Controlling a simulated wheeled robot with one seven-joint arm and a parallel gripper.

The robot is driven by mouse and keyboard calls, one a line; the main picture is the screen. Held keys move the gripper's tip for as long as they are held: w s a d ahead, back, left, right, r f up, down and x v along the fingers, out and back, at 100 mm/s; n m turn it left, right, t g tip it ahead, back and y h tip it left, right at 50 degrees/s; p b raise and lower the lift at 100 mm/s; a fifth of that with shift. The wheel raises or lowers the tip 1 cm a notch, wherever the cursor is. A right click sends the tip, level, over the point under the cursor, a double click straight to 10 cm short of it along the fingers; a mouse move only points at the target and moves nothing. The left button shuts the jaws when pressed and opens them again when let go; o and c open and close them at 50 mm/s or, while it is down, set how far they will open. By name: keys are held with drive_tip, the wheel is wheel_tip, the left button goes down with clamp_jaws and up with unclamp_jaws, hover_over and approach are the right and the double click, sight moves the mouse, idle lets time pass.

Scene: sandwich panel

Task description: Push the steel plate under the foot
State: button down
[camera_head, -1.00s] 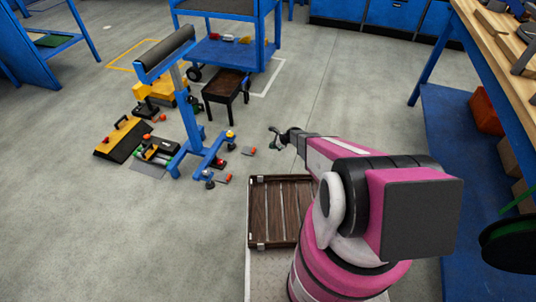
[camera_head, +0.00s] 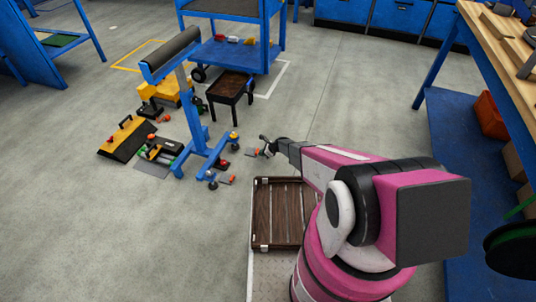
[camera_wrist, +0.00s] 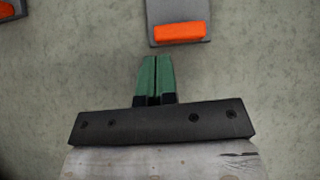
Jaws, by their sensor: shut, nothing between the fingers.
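A grey steel plate (camera_head: 251,152) with an orange block on its near edge lies flat on the floor, to the right of the blue roller stand (camera_head: 195,125). It also shows in the wrist view (camera_wrist: 179,10), cut by the top edge, with its orange block (camera_wrist: 180,33) facing me. My gripper (camera_head: 264,150) is low, just right of this plate. In the wrist view my green fingers (camera_wrist: 150,58) are shut and empty, with a small gap in the picture below the orange block. The stand's feet end in casters (camera_head: 233,136); no foot shows in the wrist view.
A second plate with an orange block (camera_head: 226,180) lies by the stand's near foot. A yellow-black ramp (camera_head: 125,138), a dark low table (camera_head: 228,88) and a blue cart (camera_head: 228,52) stand around. Bare floor lies right of the plate.

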sight(252, 151)
drive_tip(key=shift+w+a, duration=0.15)
drive_tip(key=shift+a, duration=0.45)
drive_tip(key=w+a, duration=0.1)
drive_tip(key=a, duration=0.3)
drive_tip(key=w+a, duration=0.1)
drive_tip(key=a, duration=0.3)
drive_tip(key=w+a, duration=0.1)
drive_tip(key=a, duration=0.2)
drive_tip(key=shift+w+a, duration=0.1)
drive_tip(key=shift+a, duration=0.3)
